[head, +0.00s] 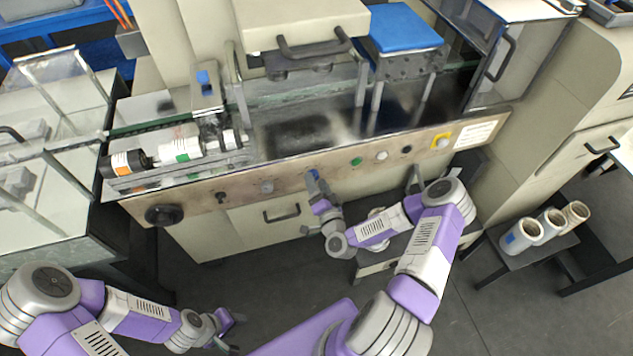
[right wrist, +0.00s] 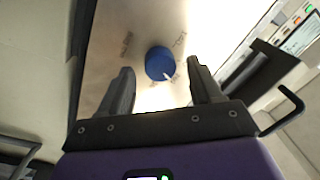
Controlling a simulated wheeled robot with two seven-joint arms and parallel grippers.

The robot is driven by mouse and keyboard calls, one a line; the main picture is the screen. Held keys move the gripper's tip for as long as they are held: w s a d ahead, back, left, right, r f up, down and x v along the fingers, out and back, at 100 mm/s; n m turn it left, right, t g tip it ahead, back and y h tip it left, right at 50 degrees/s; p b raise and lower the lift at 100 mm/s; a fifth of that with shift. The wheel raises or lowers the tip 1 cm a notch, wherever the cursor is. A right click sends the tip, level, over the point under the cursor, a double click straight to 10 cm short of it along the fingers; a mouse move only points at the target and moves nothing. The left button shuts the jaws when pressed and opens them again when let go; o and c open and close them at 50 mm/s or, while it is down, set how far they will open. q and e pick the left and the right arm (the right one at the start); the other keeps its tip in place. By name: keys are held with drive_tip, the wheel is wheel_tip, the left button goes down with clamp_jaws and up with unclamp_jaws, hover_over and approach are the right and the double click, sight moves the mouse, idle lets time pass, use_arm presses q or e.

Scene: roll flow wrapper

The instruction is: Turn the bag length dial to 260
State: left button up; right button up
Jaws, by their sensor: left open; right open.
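The blue dial (right wrist: 158,60) is on the machine's front panel in the right wrist view, with a white pointer mark at its lower right. Faint markings lie around it, too blurred to read. My right gripper (right wrist: 160,72) is open, its two fingers pointing at the panel with the dial between and just beyond their tips. No contact is visible. In the head view, the dial (head: 312,173) is partly hidden by my right gripper (head: 315,187). My left gripper (head: 231,331) is open and empty, low over the floor, away from the panel.
A drawer handle (head: 282,213) sticks out below. White rolls (head: 521,236) stand on a low stand at right.

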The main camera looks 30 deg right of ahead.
drive_tip(key=p+v, duration=0.1)
drive_tip(key=v, duration=0.6)
drive_tip(key=shift+w, duration=0.1)
drive_tip(key=s+a+f+n+g+y+p, duration=0.1)
drive_tip(key=a+f+n+g+y, duration=0.3)
drive_tip(key=a, duration=0.3)
drive_tip(key=s+a+f+n+g+y+p, duration=0.1)
drive_tip(key=s+a+f+n+g+y, duration=0.15)
drive_tip(key=a+n+g+y, duration=0.4)
drive_tip(key=s+a+g+h, duration=0.1)
drive_tip(key=s+a+g, duration=0.1)
drive_tip(key=s, duration=0.3)
drive_tip(key=s+a+f+g+h+p, duration=0.1)
drive_tip(key=s+a+g, duration=0.2)
drive_tip(key=s+g, duration=0.2)
drive_tip(key=shift+s+f+h, duration=0.35)
drive_tip(key=shift+s, duration=0.3)
drive_tip(key=shift+m, duration=0.25)
